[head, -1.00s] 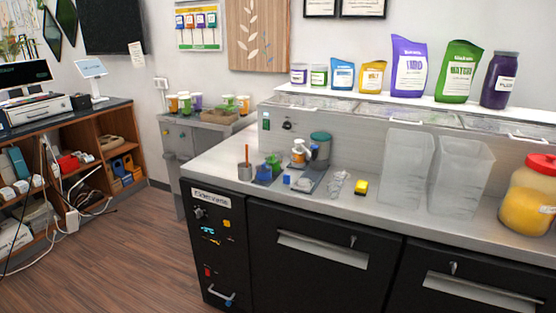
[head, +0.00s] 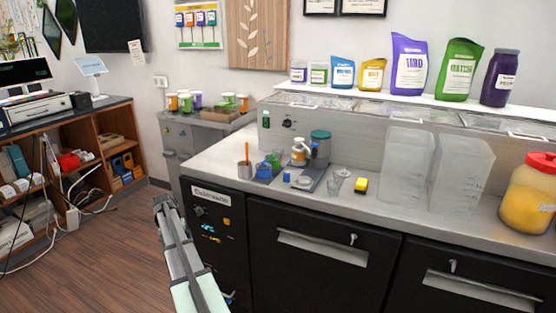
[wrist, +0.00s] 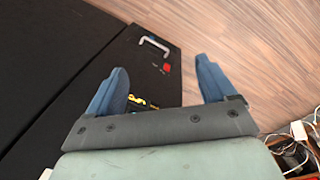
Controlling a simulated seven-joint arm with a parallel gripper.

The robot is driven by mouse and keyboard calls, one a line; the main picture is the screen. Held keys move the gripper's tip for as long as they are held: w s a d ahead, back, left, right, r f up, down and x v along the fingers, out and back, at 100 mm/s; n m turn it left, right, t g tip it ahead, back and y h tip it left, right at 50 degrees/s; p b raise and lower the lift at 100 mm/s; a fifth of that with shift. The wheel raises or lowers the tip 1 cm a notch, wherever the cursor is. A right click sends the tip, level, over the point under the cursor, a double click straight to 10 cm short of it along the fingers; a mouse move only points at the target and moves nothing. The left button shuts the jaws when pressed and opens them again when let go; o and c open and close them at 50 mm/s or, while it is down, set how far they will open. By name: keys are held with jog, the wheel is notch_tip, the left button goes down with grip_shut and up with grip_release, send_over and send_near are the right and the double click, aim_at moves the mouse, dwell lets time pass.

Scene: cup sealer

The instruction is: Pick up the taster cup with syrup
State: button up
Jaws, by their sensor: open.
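Too small to tell whether one holds syrup. A blue item (head: 287,177), a green cup (head: 273,160) and a grey cup with a brown stick (head: 245,170) are further left; I cannot tell which of these, if any, is the taster cup. My gripper (head: 163,203) is low in front of the counter's left end, apart from all cups. In the wrist view my gripper (wrist: 160,88) has its two fingers wide apart with nothing between them; no cup shows there.
The counter's front edge and black cabinet (head: 320,250) lie beside my arm.

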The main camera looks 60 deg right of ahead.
jog(key=s+d+r+m+h, duration=0.1)
jog(key=s+d+r+m, duration=0.15)
jog(key=d+r, duration=1.45)
notch_tip(320, 180, up, 19)
jog(key=m+t+h, duration=0.1)
jog(key=m+h, duration=0.2)
jog(key=m, duration=0.2)
send_over(278, 150)
jog(key=s+a, duration=0.2)
jog(key=a, duration=0.5)
jog(key=x, duration=0.8)
jog(key=w+x, duration=0.1)
jog(key=x, duration=0.4)
jog(key=shift+a+f, duration=0.15)
jog(key=shift+a, duration=0.1)
jog(key=c, duration=1)
jog(key=shift+c, duration=0.2)
